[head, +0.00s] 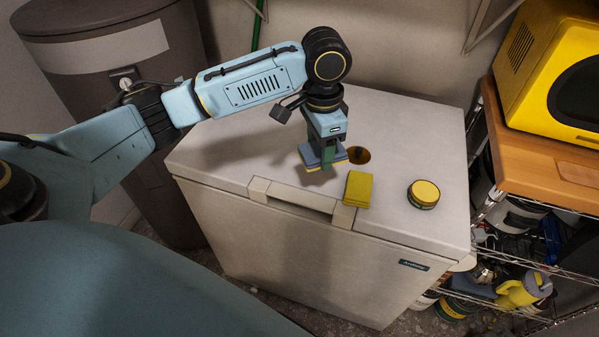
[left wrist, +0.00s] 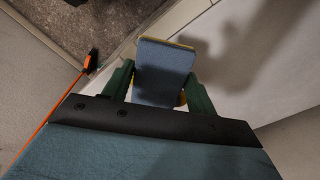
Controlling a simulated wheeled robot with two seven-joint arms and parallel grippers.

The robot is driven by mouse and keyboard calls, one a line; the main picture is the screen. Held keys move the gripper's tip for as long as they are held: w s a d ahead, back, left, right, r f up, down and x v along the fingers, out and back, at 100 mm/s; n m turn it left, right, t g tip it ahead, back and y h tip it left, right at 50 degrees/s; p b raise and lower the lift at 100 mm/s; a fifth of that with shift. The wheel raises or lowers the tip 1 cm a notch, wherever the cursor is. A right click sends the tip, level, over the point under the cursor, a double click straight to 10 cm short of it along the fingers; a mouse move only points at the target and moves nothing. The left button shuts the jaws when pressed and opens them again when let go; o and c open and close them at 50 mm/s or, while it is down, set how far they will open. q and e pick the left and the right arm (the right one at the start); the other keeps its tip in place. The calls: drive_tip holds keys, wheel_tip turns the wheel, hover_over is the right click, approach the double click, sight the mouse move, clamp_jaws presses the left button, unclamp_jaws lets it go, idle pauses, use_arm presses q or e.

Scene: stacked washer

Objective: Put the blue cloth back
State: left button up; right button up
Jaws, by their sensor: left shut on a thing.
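The blue cloth (head: 310,156) is a flat, folded piece with a yellow edge, held over the top of the white chest. My left gripper (head: 327,157) is shut on it, pointing down. In the left wrist view, the blue cloth (left wrist: 165,72) sits between the two green fingers of the left gripper (left wrist: 162,92), its blue face toward the camera. It casts a shadow on the pale surface, and it looks raised above the lid. My right gripper is not in view.
A folded yellow cloth (head: 358,188) lies by the handle of the white chest (head: 235,155). A yellow-lidded jar (head: 423,194) stands to its right. A small brownish round thing (head: 359,156) sits behind the gripper. The lid's left part is clear. A wooden shelf (head: 540,155) stands right.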

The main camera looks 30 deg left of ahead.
sight(300, 177)
use_arm(q)
drive_tip(key=w+a+f+m, duration=0.3)
drive_tip(key=a+m, duration=0.3)
drive_tip(key=m, duration=0.6)
drive_tip(key=f, duration=0.9)
drive_tip(key=shift+a+f, duration=0.2)
drive_tip(key=shift+f, duration=0.2)
drive_tip(key=shift+f, duration=0.1)
drive_tip(key=o, duration=0.9)
wheel_tip(300, 177, up, 12)
drive_tip(key=shift+r+p, duration=0.15)
drive_tip(key=shift+p, duration=0.3)
